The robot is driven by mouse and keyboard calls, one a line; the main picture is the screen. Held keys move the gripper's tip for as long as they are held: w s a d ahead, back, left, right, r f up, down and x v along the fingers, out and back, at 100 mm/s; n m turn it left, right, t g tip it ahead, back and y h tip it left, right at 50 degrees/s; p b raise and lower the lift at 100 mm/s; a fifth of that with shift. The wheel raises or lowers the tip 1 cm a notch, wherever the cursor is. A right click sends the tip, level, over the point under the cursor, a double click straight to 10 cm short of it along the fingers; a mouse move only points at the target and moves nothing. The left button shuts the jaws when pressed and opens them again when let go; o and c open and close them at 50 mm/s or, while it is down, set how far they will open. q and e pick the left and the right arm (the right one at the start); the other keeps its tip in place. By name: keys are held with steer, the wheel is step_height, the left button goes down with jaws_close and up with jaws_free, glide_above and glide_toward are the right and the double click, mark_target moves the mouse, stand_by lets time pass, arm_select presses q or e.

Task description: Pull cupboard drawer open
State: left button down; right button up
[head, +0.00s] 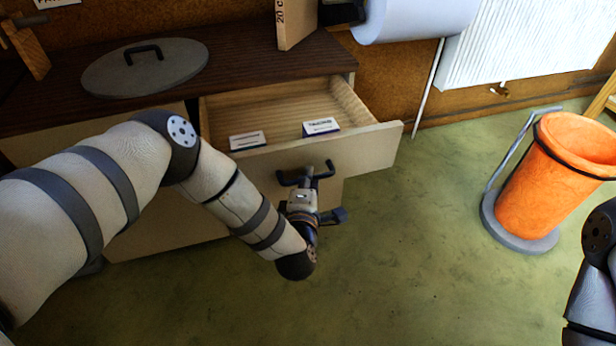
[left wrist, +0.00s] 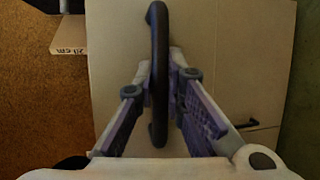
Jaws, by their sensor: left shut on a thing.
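The cupboard (head: 165,225) has a dark brown top and pale fronts. Its upper drawer (head: 362,150) stands well open, and its wooden inside holds two small white labelled boxes (head: 247,140) (head: 321,127). My left gripper (head: 308,180) is at the drawer front, shut on the dark bar handle (head: 290,176). In the left wrist view the black handle (left wrist: 158,75) runs between the two fingers (left wrist: 160,110), with the pale drawer front (left wrist: 220,60) behind it. Only part of my right arm shows at the right edge of the head view; its gripper is out of view.
A round grey lid (head: 145,68) and an upright wooden board (head: 295,22) are on the cupboard top. A large white roll (head: 415,18) is beside it. An orange bin (head: 555,180) on a grey base stands at the right. The green floor (head: 420,250) between is clear.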

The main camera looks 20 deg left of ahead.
arm_select(q)
steer(key=c, duration=1.6)
jaws_free()
steer(key=shift+c, duration=0.2)
steer(key=v, duration=1.2)
